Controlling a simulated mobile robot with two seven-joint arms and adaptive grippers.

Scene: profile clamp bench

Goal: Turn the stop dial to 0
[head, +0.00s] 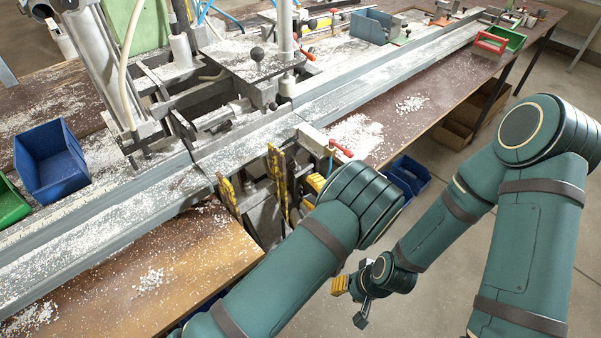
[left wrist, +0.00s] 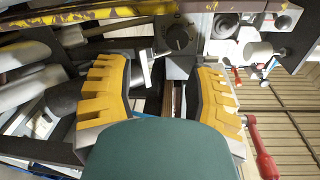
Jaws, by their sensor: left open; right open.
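A dark round knob that looks like the stop dial (left wrist: 180,38) is in the left wrist view, above and beyond my left fingertips. In the head view only a bit of my left gripper (head: 314,184) shows past my arm, near the bench's front edge. My right gripper (head: 353,300) is open and empty, low over the floor in front of the bench.
A red-handled lever (head: 341,149) sits by the profile rail (head: 355,85); a red lever (left wrist: 262,150) is beside my right-hand finger in the wrist view. Worn yellow posts (head: 278,165) stand close by. Blue bins (head: 50,165) and white shavings lie along the bench.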

